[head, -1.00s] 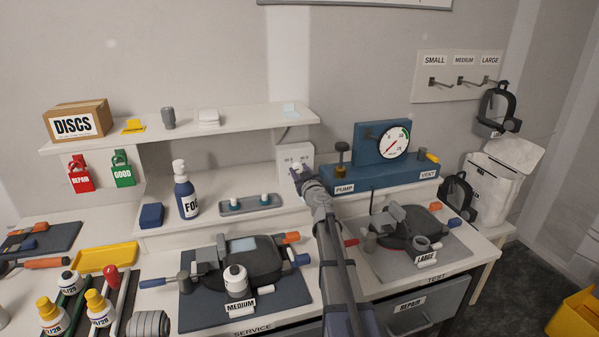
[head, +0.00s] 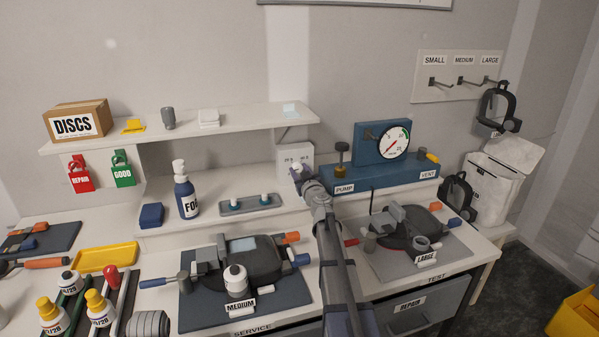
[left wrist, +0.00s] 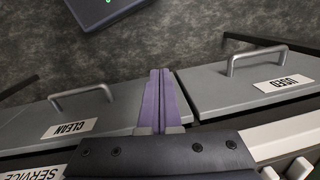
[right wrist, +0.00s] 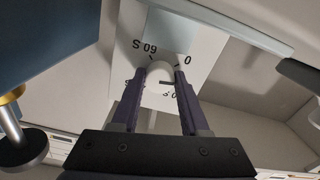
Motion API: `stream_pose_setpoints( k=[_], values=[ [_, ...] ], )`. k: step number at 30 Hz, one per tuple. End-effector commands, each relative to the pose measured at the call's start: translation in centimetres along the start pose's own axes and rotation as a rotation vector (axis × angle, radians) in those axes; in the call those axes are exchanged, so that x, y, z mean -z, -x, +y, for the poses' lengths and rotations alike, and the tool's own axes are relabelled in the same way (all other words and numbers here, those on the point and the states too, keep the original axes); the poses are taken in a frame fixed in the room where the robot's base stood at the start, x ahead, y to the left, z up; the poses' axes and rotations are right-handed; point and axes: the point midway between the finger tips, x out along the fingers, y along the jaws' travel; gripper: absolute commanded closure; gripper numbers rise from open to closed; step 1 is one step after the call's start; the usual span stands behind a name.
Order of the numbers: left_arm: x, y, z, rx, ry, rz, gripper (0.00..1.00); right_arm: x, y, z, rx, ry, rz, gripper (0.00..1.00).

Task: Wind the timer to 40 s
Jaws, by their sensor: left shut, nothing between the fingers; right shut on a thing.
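The timer (head: 304,153) is a white box standing on the raised shelf at the back, left of the blue pump unit. My right gripper (head: 297,171) is in front of it and covers part of its face. In the right wrist view, the timer's white face (right wrist: 188,47) carries black marks, with "60 S" and "0" readable upside down. The right fingers (right wrist: 160,82) are shut on its pale rounded knob (right wrist: 159,71). Other dial numbers are partly hidden, and I cannot read the setting. My left gripper (left wrist: 160,75) is shut and empty above the floor and drawer fronts.
The blue pump unit (head: 362,179) with its gauge (head: 393,142) stands close right of the timer. A foam bottle (head: 186,192) and a grey tray (head: 250,206) are to the left. Masks lie on the medium mat (head: 195,315) and large mat (head: 375,262), either side of my right arm.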

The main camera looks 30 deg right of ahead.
Motion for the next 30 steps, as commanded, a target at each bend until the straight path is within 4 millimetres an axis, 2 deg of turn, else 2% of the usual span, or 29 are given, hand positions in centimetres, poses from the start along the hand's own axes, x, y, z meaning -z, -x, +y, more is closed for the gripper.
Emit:
stream_pose_setpoints(
  k=[26,27,30],
  values=[
    [0.0,-0.01,0.0,0.0,0.0,0.0,1.0,-0.01,0.02,-0.01,0.0,0.0,0.0,1.0],
    [0.0,-0.01,0.0,0.0,0.0,0.0,1.0,-0.01,0.02,-0.01,0.0,0.0,0.0,0.53],
    [0.0,-0.01,0.0,0.0,0.0,0.0,1.0,0.0,0.02,-0.01,0.0,0.0,0.0,0.42]
  ],
)
